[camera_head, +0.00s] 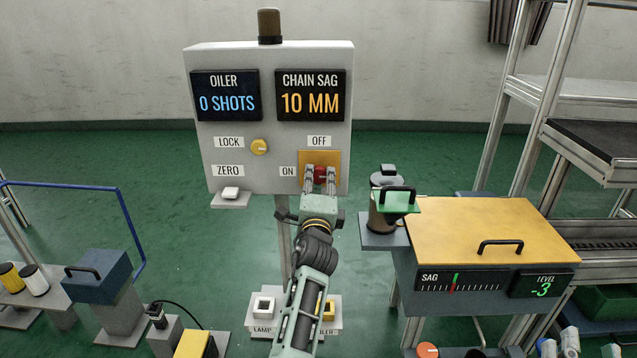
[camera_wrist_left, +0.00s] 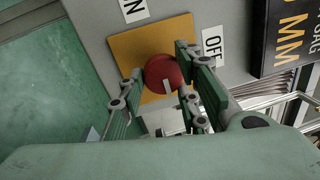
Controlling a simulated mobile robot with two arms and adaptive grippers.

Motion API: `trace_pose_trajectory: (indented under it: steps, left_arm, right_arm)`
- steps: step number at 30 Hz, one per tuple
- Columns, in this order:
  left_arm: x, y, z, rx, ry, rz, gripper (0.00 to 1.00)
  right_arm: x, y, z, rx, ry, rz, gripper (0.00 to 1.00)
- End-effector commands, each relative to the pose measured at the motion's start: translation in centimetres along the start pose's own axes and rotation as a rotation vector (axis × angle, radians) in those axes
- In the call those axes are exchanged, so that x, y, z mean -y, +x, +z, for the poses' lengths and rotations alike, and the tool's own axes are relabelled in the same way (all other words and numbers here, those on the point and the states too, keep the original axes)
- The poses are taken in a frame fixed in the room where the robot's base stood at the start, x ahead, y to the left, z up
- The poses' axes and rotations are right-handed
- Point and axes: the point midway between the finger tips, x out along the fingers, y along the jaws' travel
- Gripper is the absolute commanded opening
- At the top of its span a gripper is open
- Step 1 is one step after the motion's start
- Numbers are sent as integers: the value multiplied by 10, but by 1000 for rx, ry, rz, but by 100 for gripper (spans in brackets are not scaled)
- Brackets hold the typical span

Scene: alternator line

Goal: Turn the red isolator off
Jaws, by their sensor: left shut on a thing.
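The red isolator knob (camera_head: 320,174) sits on a yellow plate (camera_head: 319,157) at the lower right of the grey panel. An ON label is to its left and an OFF label above it. My left gripper (camera_head: 320,178) is shut on the knob, one finger on each side. In the left wrist view the round red knob (camera_wrist_left: 164,72) shows between the fingers (camera_wrist_left: 160,90). A small pale mark shows near its lower edge; I cannot tell surely which label it lines up with. My right gripper is not in view.
The panel (camera_head: 200,150) also carries a yellow LOCK knob (camera_head: 259,146), a ZERO button (camera_head: 231,192) and screens reading 0 SHOTS and 10 MM. A yellow-topped bench (camera_head: 480,225) with a handle stands at right. A blue block (camera_head: 97,280) stands at left.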

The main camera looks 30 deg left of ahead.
Motion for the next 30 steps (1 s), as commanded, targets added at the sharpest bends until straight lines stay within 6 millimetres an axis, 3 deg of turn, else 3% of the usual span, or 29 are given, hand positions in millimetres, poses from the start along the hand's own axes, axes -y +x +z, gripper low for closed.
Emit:
trace_pose_trajectory:
  steps: [2, 3, 7, 20, 30]
  left_arm:
    - [-10, -2, 0, 2, -2, 21, 5]
    - [-10, -2, 0, 2, -2, 21, 33]
    - [-10, -2, 0, 2, -1, 19, 45]
    - [-4, -4, 0, 0, 0, 8, 46]
    - [-5, -57, 0, 1, -1, 12, 46]
  right_arm:
    - [0, 0, 1, 0, 0, 0, 40]
    - [0, 0, 1, 0, 0, 0, 40]
    - [0, 0, 1, 1, 0, 1, 40]
    - [0, 0, 1, 3, 1, -1, 40]
    - [0, 0, 1, 3, 0, 0, 40]
